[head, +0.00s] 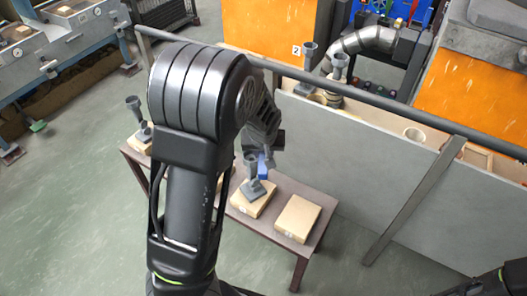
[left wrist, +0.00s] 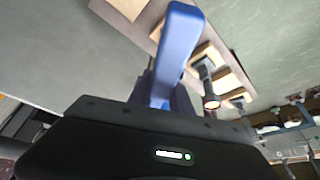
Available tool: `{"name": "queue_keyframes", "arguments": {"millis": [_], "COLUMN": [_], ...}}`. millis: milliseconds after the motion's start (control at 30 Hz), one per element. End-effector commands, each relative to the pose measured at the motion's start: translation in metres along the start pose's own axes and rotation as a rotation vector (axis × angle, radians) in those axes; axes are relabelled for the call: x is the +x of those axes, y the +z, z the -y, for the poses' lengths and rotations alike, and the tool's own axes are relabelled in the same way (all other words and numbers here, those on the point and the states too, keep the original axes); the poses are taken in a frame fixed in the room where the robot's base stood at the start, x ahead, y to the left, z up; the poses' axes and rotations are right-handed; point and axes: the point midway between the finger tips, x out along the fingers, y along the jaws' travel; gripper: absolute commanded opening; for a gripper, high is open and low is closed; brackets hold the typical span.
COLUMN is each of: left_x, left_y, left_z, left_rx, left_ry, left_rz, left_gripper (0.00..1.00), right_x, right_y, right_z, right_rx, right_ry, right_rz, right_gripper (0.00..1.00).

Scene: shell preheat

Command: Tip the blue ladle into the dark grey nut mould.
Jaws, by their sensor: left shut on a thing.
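My left gripper (head: 264,146) is shut on the blue ladle (head: 264,166), which shows only in part below the jaws. In the left wrist view the ladle's long blue handle (left wrist: 178,48) rises from between the jaws; its bowl cannot be made out. A grey mould with a flared cup (head: 254,188) stands upright on a tan block on the low table, just below and beside the ladle. I cannot tell whether it is the nut mould or whether the ladle touches it. My right gripper is not in view.
The brown table (head: 285,238) also bears a bare tan block (head: 298,217) and grey moulds (head: 134,108) at its left. A grey panel (head: 345,165) with a rail (head: 370,103) stands right behind it. Open floor lies in front.

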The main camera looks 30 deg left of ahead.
Motion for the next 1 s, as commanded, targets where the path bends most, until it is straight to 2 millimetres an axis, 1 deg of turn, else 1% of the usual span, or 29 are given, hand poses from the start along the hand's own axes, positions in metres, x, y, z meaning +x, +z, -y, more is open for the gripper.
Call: {"name": "queue_keyframes", "arguments": {"millis": [367, 1000], "left_x": [0.008, 0.038], "left_y": [0.003, 0.015], "left_z": [0.0, 0.0], "left_rx": [0.001, 0.0], "left_ry": [0.0, 0.001], "left_rz": [-0.002, -0.001], "left_gripper": [0.0, 0.0], "right_x": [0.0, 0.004], "right_y": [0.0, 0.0], "right_z": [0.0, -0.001], "right_rx": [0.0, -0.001], "right_ry": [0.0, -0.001], "right_rz": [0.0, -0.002], "right_gripper": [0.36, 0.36]}}
